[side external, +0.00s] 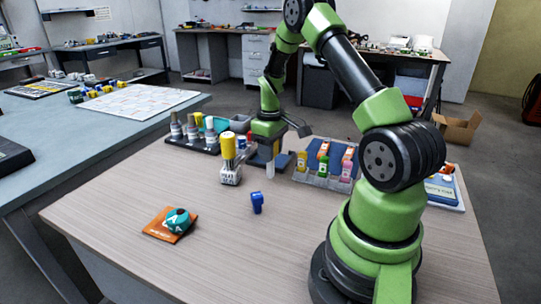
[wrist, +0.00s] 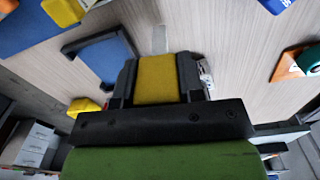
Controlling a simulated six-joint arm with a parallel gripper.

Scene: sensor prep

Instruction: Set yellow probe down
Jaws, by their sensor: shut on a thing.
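My gripper (side external: 268,132) is at the back middle of the table in the side view, pointing down. In the wrist view its dark fingers (wrist: 157,84) are shut on the yellow probe (wrist: 155,78), whose yellow body fills the space between them. A pale narrow piece shows beyond the yellow body in the wrist view, and a pale piece hangs below my gripper in the side view. A dark-framed blue pad (wrist: 101,58) lies beside the gripper in the wrist view.
A white labelled block (side external: 230,174) with a yellow-topped cylinder (side external: 228,146) stands just left of my gripper. A rack of coloured bottles (side external: 325,180) is to the right. A blue piece (side external: 257,203) and a teal roll (side external: 177,218) on an orange card (side external: 156,229) lie in front. The table's front middle is clear.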

